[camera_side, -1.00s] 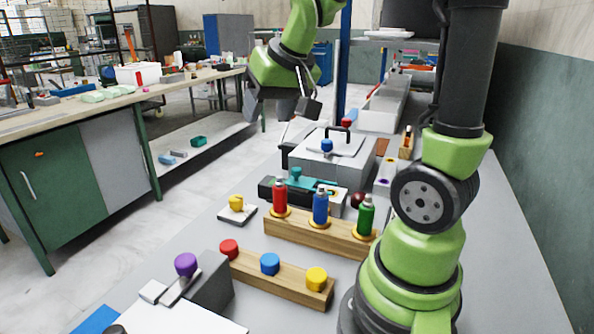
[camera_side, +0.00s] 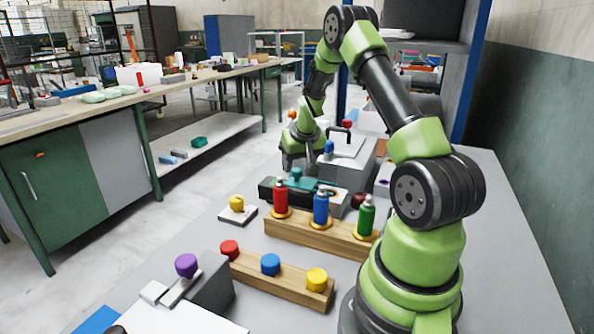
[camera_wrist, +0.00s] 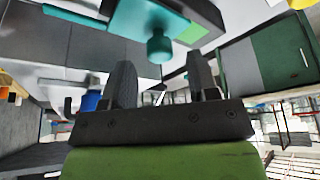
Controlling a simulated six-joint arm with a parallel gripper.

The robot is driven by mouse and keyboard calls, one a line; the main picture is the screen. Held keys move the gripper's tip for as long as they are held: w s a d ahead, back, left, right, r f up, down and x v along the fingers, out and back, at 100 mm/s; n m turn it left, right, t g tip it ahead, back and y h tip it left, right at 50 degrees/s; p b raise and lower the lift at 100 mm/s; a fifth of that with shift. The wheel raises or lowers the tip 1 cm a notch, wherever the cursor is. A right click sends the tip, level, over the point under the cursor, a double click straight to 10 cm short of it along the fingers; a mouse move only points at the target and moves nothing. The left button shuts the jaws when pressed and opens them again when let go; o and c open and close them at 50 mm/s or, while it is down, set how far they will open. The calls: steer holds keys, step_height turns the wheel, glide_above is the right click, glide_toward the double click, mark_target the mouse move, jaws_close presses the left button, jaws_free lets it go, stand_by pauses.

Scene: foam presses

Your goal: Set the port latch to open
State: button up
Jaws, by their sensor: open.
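A teal knob (camera_side: 296,173) stands on a teal bar on a low black block (camera_side: 268,189); I take this as the port latch, though no label is readable. In the wrist view the teal knob (camera_wrist: 160,47) shows just beyond and between my fingertips, with a green patch (camera_wrist: 191,33) beside the bar. My gripper (camera_wrist: 162,75) is open and empty, its two dark fingers apart. In the side view my gripper (camera_side: 293,160) is above and behind the teal knob; its fingertips are hard to make out there. I cannot tell whether it touches the knob.
A grey box with a blue knob (camera_side: 328,147) and black handle stands close to the right. A yellow knob (camera_side: 236,202) sits on a plate at left.

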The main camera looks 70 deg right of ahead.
mark_target(297, 169)
steer(key=shift+x, duration=1.6)
steer(key=shift+c, duration=0.2)
jaws_close()
steer(key=shift+w+r, duration=0.1)
steer(key=shift+w, duration=2.95)
steer(key=shift+o, duration=0.2)
jaws_free()
steer(key=v, duration=1)
